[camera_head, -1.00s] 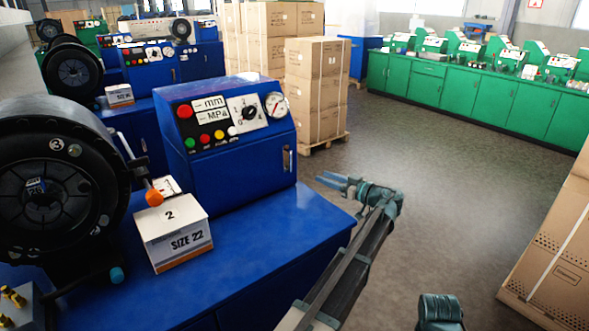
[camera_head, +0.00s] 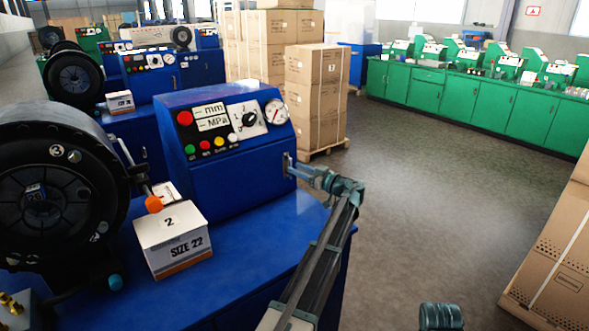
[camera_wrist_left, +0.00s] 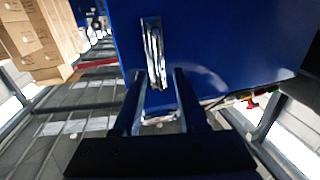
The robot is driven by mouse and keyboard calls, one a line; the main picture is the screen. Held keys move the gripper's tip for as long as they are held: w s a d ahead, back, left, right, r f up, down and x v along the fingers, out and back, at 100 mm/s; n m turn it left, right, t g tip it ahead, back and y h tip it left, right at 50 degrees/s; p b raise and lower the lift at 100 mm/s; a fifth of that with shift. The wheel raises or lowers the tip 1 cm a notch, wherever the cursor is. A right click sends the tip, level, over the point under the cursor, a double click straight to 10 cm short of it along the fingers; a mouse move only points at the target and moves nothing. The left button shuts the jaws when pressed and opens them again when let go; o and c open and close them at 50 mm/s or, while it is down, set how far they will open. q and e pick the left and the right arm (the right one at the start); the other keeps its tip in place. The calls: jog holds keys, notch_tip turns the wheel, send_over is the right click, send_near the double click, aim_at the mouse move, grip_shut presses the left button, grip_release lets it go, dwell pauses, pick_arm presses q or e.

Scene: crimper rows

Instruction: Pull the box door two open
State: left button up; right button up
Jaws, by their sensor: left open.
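The blue control box (camera_head: 232,178) stands on the blue bench, with its door on the right side closed flat as far as I see. Its upright metal handle (camera_wrist_left: 152,45) shows in the left wrist view, on the blue door panel. My left gripper (camera_head: 298,170) is at the handle in the head view. In the left wrist view its two open fingers (camera_wrist_left: 160,76) lie on either side of the handle's lower end, not closed on it. The gripper partly hides the handle in the head view. My right gripper is not in view.
A white SIZE 22 carton (camera_head: 172,240) marked 2 sits on the blue bench (camera_head: 225,265), beside an orange-knobbed lever (camera_head: 153,204) and a black crimper (camera_head: 50,190). Stacked cartons (camera_head: 316,95) stand behind.

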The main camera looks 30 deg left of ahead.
pick_arm(q)
jog(key=shift+w+a, duration=0.2)
jog(key=shift+a, duration=0.7)
grip_shut()
dwell(0.9)
